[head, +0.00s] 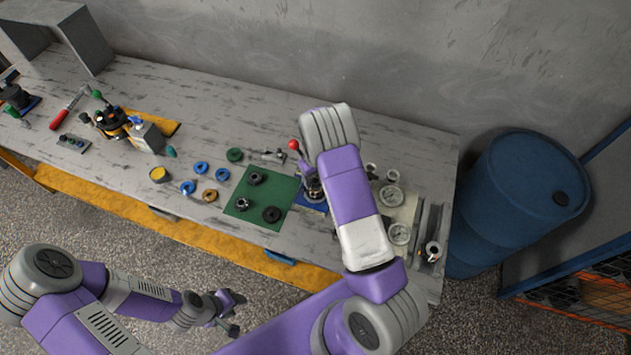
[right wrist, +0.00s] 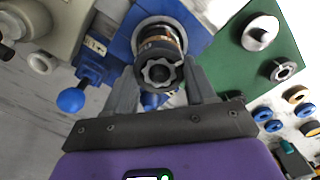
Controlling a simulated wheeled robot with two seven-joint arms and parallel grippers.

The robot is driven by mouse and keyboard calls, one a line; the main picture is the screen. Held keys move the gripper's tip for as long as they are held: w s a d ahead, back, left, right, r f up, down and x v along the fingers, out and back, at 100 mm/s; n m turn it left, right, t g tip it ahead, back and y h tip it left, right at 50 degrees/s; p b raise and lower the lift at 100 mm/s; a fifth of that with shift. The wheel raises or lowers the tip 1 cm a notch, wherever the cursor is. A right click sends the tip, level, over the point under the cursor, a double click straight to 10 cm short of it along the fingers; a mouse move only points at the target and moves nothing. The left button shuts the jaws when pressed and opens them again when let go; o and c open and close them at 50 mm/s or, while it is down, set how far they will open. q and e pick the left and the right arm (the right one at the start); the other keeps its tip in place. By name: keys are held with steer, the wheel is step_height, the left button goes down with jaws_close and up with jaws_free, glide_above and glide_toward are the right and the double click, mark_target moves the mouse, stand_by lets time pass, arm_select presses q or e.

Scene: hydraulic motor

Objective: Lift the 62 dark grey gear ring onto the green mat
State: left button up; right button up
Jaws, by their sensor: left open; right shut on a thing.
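The dark grey gear ring (right wrist: 160,58), with a lobed light-edged opening, is between the fingers of my right gripper (right wrist: 161,88) in the right wrist view. It sits in line with a round metal stack on a blue fixture (right wrist: 118,48); I cannot tell whether they touch. My arm hides the ring in the head view. The green mat (head: 262,224) lies left of the blue fixture (head: 311,208), with three dark round parts on it. The mat also shows in the right wrist view (right wrist: 238,62). My left gripper (head: 228,312) is open and empty, off the table's front edge.
A red-knobbed lever (head: 293,145) stands by the fixture. Blue rings (head: 188,187), an orange ring (head: 210,195) and a yellow cup (head: 158,174) lie left of the mat. A pale tray (head: 408,212) with round metal parts is at the right. A blue drum (head: 520,205) stands beyond the table.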

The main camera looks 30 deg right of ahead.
step_height(320, 180, up, 10)
stand_by(0.6)
steer(key=shift+r, duration=0.1)
steer(key=shift+r+p, duration=0.35)
steer(key=shift+r, duration=0.4)
steer(key=shift+f, duration=0.15)
